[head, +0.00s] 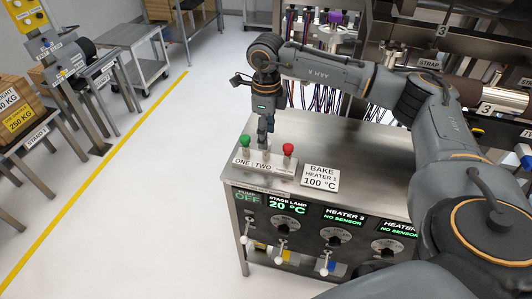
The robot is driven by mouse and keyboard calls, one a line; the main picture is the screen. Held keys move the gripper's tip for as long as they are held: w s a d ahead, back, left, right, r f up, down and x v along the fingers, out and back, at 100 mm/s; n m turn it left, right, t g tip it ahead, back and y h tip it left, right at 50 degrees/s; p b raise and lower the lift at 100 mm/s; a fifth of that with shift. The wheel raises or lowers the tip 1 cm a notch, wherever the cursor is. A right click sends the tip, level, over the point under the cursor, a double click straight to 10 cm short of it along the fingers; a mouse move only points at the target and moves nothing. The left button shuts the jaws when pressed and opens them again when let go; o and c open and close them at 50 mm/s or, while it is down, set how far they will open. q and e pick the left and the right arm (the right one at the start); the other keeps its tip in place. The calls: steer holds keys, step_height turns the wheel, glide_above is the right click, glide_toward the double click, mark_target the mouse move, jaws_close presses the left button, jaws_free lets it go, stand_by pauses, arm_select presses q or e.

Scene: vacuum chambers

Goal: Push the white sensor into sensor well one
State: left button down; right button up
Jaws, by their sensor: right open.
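The sensor wells sit on the near left corner of a steel cabinet top, behind small labels reading ONE (242,162) and TWO (263,167); a third label is too small to read. A green-topped piece (245,141) stands upright behind the ONE label. A red-topped piece (288,149) stands behind the third label. My right gripper (267,126) points down between the green and red tops, just above the area behind TWO, and is open. I cannot make out the white sensor clearly; the gripper may hide it. My left gripper is not in view.
The cabinet top (330,150) is mostly clear, with a BAKE HEATER 1 100 °C sign (320,178) near its front edge. Its front panel has dials and displays, two reading NO SENSOR. Cables and chamber hardware stand behind. Open floor lies left, with a grey cart (140,48).

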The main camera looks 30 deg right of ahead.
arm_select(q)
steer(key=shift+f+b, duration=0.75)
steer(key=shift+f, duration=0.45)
arm_select(e)
steer(key=shift+f, duration=1.55)
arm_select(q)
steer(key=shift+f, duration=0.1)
arm_select(e)
steer(key=shift+c, duration=0.2)
jaws_close()
steer(key=shift+r, duration=0.2)
